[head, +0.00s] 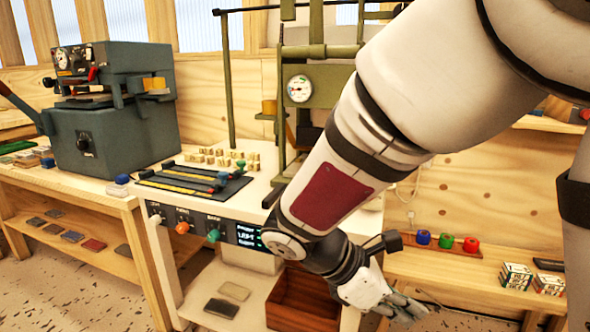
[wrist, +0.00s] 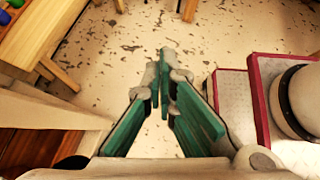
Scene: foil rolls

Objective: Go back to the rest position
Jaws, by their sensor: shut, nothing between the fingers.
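My gripper (head: 408,310) hangs low at the bottom right of the head view, in front of the wooden bench. In the wrist view my gripper (wrist: 162,58) points down at the speckled floor (wrist: 225,30), with its green-padded fingers together at the tips. It is shut and empty. My arm crosses the head view from the upper right and hides part of the green press and the white cabinet.
A white cabinet (head: 165,262) holding a reddish-brown wooden box (head: 300,300) stands left of my gripper. A wooden bench (head: 440,268) with coloured rolls (head: 446,241) and small boxes (head: 515,277) is behind it. A grey machine (head: 115,125) stands at the left.

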